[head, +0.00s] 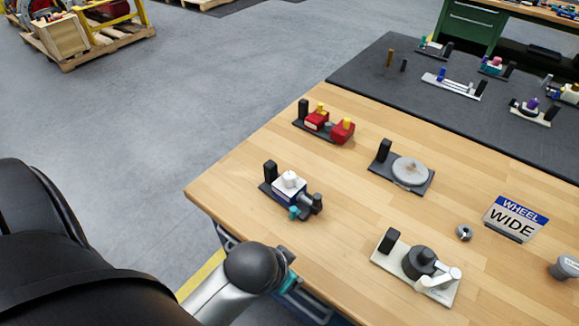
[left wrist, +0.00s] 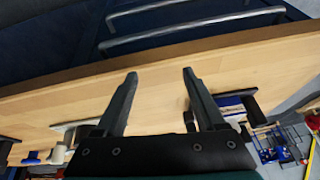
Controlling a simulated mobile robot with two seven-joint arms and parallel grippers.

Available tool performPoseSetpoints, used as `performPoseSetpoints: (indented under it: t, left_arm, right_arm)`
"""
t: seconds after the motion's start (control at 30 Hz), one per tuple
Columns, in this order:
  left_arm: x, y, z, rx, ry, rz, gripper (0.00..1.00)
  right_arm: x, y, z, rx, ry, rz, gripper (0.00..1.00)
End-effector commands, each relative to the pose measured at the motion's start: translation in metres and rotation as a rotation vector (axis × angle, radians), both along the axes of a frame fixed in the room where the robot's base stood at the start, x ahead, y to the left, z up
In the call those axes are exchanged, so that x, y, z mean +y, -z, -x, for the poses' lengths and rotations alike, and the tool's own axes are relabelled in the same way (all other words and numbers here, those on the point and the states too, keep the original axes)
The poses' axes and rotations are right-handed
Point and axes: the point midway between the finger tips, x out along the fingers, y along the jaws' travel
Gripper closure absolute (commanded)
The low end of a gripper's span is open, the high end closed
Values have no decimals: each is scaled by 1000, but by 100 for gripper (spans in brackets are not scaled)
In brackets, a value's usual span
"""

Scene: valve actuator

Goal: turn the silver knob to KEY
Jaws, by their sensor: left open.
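A round, silver-grey disc (head: 410,171) on a dark base with a black upright block is the most silver knob-like thing; I cannot tell whether it is the named knob. No KEY marking is readable. A pale plate (head: 417,270) nearer the front holds a dark round knob and a whitish lever. My left arm comes in low at the table's front edge; only a teal part of its gripper (head: 290,282) shows in the head view. In the left wrist view the left gripper (left wrist: 159,76) is open and empty, apart from every device. My right gripper is out of view.
A blue-and-white device (head: 289,188) and a red one (head: 328,124) stand at the table's left. A WHEEL WIDE sign (head: 514,219), a small grey ring (head: 464,232) and a grey cylinder (head: 566,267) are at right. A dark mat (head: 400,75) with several devices lies behind.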

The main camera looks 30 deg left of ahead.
Motion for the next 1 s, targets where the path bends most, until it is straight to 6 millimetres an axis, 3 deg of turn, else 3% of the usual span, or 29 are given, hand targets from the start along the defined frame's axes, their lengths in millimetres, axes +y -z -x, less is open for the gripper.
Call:
performPoseSetpoints:
  t: [0.03, 0.27, 0.37, 0.5, 0.63, 0.77, 0.87, 1.0]
  left_arm:
    - [3, -32, -32, -122, 2, -29, 29]
    - [0, -98, -131, -551, 49, -107, 29]
    - [-11, -143, -170, -771, 111, -132, 29]
    - [-44, -216, -212, -1103, 276, -153, 29]
    - [-88, -275, -225, -1368, 509, -158, 29]
    - [-134, -309, -218, -1554, 811, -157, 29]
    - [-165, -314, -206, -1623, 1081, -160, 29]
    - [-189, -294, -187, -1587, 1489, -179, 29]
  right_arm:
    - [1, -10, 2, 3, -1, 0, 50]
    - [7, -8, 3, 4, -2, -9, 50]
    - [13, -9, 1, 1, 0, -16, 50]
    - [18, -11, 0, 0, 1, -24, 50]
    - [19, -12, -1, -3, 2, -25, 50]
    - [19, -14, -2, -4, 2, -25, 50]
    - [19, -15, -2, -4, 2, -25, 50]
    - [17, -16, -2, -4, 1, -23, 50]
